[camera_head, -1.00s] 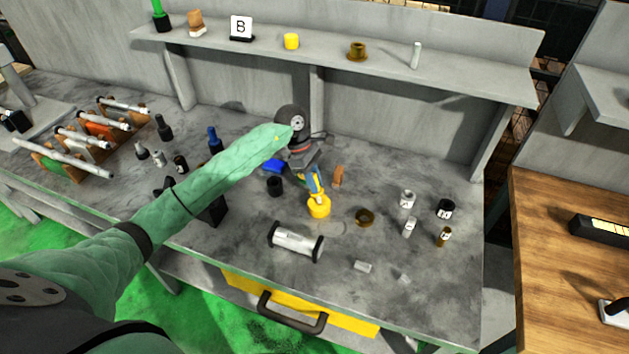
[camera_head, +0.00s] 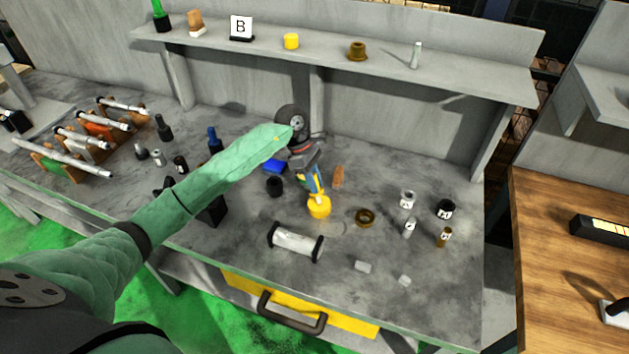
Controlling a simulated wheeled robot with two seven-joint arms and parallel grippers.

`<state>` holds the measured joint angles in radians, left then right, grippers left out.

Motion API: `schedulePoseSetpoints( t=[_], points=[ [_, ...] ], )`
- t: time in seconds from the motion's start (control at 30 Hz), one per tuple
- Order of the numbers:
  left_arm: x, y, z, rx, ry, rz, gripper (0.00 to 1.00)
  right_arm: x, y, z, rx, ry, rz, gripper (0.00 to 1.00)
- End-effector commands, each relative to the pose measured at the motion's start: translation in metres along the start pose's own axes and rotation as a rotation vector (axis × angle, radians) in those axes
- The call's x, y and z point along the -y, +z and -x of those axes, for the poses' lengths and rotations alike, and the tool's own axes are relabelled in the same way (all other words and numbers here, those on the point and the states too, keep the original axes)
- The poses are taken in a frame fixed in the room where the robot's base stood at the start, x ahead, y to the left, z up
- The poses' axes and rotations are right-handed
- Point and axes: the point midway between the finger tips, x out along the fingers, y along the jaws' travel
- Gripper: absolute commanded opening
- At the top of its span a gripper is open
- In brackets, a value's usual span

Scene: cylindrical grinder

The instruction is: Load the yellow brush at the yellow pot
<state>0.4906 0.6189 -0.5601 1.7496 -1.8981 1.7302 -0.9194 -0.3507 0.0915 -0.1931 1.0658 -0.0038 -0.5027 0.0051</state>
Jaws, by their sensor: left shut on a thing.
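My left gripper (camera_head: 313,178) hangs over the middle of the grey bench, its fingers pointing down. It is shut on a small brush, which the fingers mostly hide; its tip end is at the yellow pot. The yellow pot (camera_head: 319,207) stands on the bench right below the gripper. I cannot tell how deep the brush sits in it. My right gripper is not in view.
A clear cylinder with black ends (camera_head: 297,242) lies in front of the pot. A brass ring (camera_head: 365,217), a brown block (camera_head: 338,176), a blue piece (camera_head: 274,166) and a black cup (camera_head: 275,186) are close by. Small labelled jars (camera_head: 407,199) stand to the right.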

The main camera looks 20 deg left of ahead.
Motion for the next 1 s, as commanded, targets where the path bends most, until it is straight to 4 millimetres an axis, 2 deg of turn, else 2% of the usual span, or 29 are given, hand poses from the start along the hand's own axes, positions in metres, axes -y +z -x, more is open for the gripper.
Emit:
schedulePoseSetpoints(
  t=[0.2,1.0],
  points=[
    [0.001,-0.001,-0.001,-0.002,-0.003,0.002,0.0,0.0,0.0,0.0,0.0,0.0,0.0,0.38],
    [0.009,0.021,0.048,-0.002,0.0,0.0,0.0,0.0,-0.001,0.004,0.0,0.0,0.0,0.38]
  ],
)
